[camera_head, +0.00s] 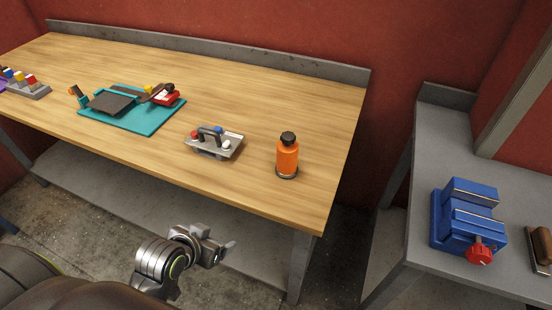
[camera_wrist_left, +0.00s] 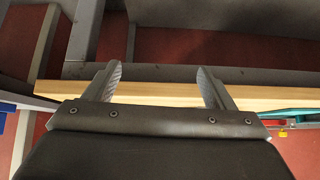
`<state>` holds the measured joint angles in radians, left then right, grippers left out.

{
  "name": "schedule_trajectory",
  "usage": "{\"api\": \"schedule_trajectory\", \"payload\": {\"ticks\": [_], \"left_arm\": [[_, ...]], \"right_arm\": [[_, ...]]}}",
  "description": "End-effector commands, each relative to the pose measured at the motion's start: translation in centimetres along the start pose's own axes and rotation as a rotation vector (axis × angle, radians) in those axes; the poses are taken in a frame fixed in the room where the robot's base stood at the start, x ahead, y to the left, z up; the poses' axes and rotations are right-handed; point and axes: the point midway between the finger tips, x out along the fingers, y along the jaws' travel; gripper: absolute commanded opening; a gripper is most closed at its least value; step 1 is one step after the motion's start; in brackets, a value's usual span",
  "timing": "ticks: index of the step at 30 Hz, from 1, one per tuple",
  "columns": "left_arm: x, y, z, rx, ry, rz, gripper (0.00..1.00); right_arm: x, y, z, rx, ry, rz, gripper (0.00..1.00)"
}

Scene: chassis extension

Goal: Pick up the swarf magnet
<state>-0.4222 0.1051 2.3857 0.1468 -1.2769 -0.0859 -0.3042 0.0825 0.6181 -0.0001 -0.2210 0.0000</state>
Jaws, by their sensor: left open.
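I cannot tell for certain which item is the swarf magnet. A grey block (camera_head: 213,142) with a dark handle and red, blue and white knobs lies near the front edge of the wooden workbench (camera_head: 270,95). A small red item (camera_head: 165,97) lies at the teal mat's right side, partly overlapped by brown and yellow parts. My left gripper (camera_head: 222,254) is open and empty in front of the bench, below its top and apart from every item. Its two fingers also show spread in the left wrist view (camera_wrist_left: 158,72). My right gripper is not in view.
The teal mat (camera_head: 125,128) holds a dark tray-like piece. An orange bottle (camera_head: 287,156) stands near the bench's right end. A coloured-cap rack (camera_head: 28,90) sits far left. A blue vise (camera_head: 465,222) stands on the grey side table (camera_head: 410,180).

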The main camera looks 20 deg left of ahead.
Motion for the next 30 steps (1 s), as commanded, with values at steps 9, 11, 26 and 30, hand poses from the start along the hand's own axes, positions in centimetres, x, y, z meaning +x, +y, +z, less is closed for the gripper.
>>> {"api": "schedule_trajectory", "payload": {"ticks": [9,11,26,30], "left_arm": [[-2.6,3.9,-14.8,0.065,0.514,0.157,0.77],[-2.4,4.0,-15.4,0.065,0.529,0.161,0.77],[4.8,5.5,-19.7,0.066,0.530,0.161,0.77],[6.5,5.8,-20.6,0.067,0.529,0.161,0.77]], "right_arm": [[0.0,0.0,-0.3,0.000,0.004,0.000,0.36],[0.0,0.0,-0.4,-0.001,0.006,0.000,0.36],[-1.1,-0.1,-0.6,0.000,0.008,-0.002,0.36],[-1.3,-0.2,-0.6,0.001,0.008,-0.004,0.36]]}}
